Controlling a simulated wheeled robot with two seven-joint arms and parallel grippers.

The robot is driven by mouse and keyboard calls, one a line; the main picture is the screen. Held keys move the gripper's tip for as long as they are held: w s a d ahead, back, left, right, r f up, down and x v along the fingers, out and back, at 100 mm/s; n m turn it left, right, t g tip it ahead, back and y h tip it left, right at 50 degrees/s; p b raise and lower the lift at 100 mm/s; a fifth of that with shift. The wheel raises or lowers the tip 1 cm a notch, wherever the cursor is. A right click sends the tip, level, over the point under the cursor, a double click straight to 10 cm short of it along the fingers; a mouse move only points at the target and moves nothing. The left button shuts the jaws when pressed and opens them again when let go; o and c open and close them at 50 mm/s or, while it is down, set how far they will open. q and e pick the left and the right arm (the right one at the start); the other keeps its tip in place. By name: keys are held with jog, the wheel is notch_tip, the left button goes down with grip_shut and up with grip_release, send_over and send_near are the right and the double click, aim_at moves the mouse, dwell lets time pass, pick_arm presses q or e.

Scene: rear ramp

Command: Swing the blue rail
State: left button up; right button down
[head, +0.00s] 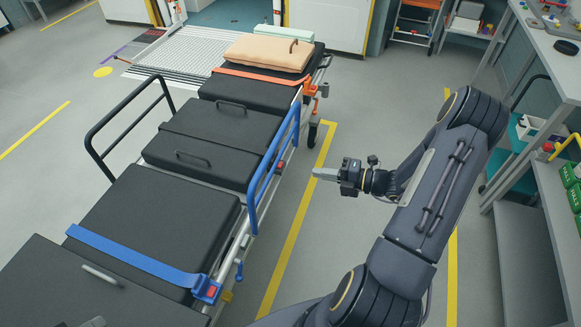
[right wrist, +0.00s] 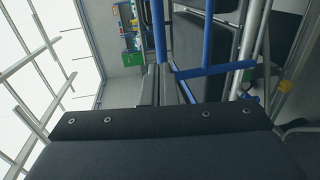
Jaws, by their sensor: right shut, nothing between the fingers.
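The blue rail (head: 275,144) stands upright along the right side of the black stretcher (head: 215,140) in the head view. Its lower bar sits near the stretcher's frame. My right gripper (head: 318,174) is shut and empty, to the right of the rail and pointing left at it. A gap of bare floor shows between fingertips and rail in the picture, so they look apart. In the right wrist view, blue bars (right wrist: 215,71) show at upper middle; a large dark surface fills the bottom and no fingertips can be made out. My left gripper is not clearly visible.
A black side rail (head: 95,150) stands on the stretcher's left side. A blue strap (head: 135,255) and an orange strap (head: 262,80) cross it. A beige pillow (head: 268,53) lies at the far end. A workbench (head: 548,50) stands at right.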

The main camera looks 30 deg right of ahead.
jog(key=p+x, duration=0.2)
jog(key=x, duration=1.1)
jog(key=shift+w+a+p, duration=0.25)
jog(key=shift+a+p, duration=0.1)
jog(key=shift+p, duration=0.05)
